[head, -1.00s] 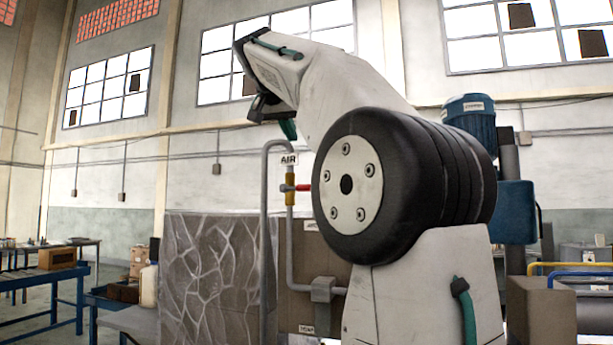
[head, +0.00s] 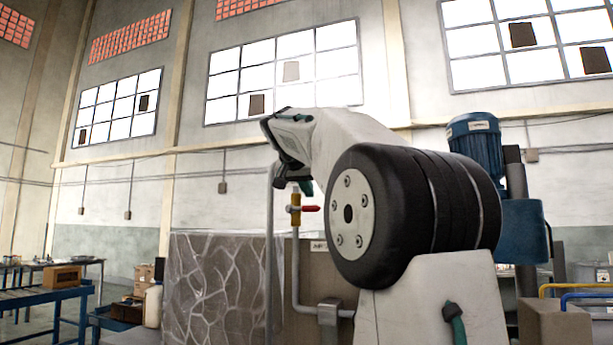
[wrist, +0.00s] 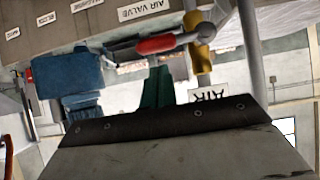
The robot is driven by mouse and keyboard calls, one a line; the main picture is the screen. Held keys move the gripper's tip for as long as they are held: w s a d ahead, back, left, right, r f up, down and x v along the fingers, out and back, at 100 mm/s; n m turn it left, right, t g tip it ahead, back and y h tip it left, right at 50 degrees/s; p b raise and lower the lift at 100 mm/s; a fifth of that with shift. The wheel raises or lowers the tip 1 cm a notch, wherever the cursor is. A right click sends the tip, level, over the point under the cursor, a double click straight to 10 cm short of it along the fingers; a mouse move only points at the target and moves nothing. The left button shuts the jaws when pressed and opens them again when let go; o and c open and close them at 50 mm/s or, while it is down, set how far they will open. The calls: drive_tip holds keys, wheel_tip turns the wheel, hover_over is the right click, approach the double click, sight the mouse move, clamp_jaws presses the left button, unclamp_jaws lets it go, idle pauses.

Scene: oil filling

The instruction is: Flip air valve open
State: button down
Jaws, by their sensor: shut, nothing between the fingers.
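The air valve has a yellow body (head: 295,215) on a thin vertical grey pipe, with a red handle (head: 312,208) sticking out level to the right, across the pipe. In the wrist view, the red handle (wrist: 156,44) and yellow body (wrist: 200,58) are at the top. My gripper (head: 306,187) is just above the handle in the head view. In the wrist view, the green fingers of my gripper (wrist: 159,78) are together and empty, pointing at the handle. I cannot tell whether they touch it. My arm hides the AIR sign in the head view; the sign (wrist: 210,94) shows beside the fingers in the wrist view.
A taller grey pipe (head: 270,240) stands left of the valve. A stone-patterned tank (head: 215,285) is behind and below it. A blue motor (head: 476,145) stands at right. An AIR VALVE label (wrist: 144,9) shows in the wrist view.

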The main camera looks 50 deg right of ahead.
drive_tip(key=shift+w+d+f, duration=0.1)
drive_tip(key=shift+d+f, duration=0.1)
drive_tip(key=shift+f, duration=0.6)
